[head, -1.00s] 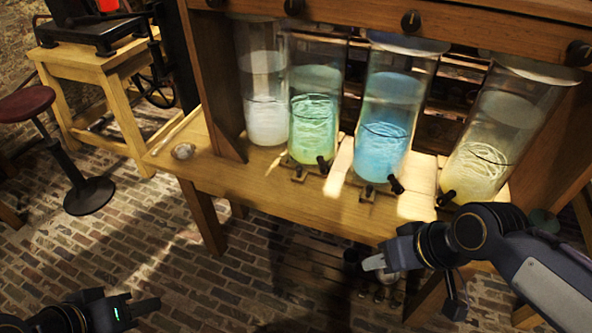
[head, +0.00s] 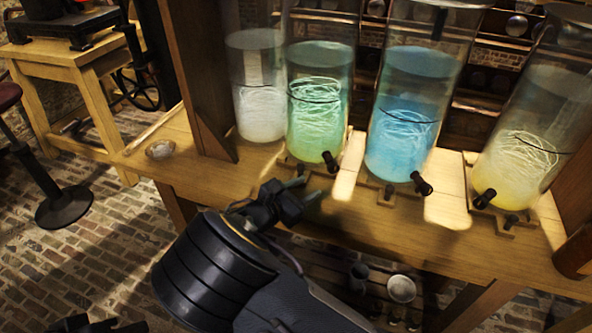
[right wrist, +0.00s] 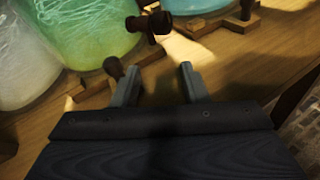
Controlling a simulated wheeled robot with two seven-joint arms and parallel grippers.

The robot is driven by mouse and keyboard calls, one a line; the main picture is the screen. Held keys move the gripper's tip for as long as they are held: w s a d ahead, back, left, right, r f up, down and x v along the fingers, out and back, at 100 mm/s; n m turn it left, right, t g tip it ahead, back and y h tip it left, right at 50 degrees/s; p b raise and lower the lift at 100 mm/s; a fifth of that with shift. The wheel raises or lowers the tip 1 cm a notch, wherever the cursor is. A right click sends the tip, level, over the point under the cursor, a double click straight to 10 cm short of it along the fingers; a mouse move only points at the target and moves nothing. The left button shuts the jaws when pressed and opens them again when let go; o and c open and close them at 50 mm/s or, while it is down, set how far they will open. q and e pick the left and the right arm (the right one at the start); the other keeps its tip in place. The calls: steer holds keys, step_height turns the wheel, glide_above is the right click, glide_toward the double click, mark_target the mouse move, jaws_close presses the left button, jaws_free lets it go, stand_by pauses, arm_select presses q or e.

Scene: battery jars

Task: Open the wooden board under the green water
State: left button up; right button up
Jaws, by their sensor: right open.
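The jar of green water (head: 318,105) stands on the wooden table, second from the left, with a black tap (head: 330,161) low on its front. A small wooden board with a dark knob (head: 300,169) lies at its base. My right gripper (head: 312,192) is just in front of this board. In the right wrist view my right gripper (right wrist: 158,82) is open and empty, its left finger close beside the dark knob (right wrist: 114,68); I cannot tell if they touch. The green jar (right wrist: 88,30) shows behind. My left gripper (head: 125,327) shows only partly at the bottom left edge.
Jars of white (head: 260,100), blue (head: 405,115) and yellow (head: 530,140) water stand in the same row, with taps jutting forward. A small dish (head: 160,150) sits on the table's left end. A wooden post (head: 195,80) rises left of the jars.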

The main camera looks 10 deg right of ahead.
mark_target(298, 168)
steer(key=w+a+n+t, duration=0.2)
steer(key=a, duration=0.1)
steer(key=w+a+n+t, duration=0.1)
steer(key=shift+w+a+r+b, duration=0.1)
steer(key=shift+a+r+b, duration=0.15)
steer(key=shift+b, duration=0.1)
steer(key=b+x, duration=0.1)
steer(key=x, duration=0.6)
steer(key=shift+w+d+r, duration=0.15)
steer(key=shift+d, duration=0.05)
steer(key=shift+c, duration=0.4)
jaws_close()
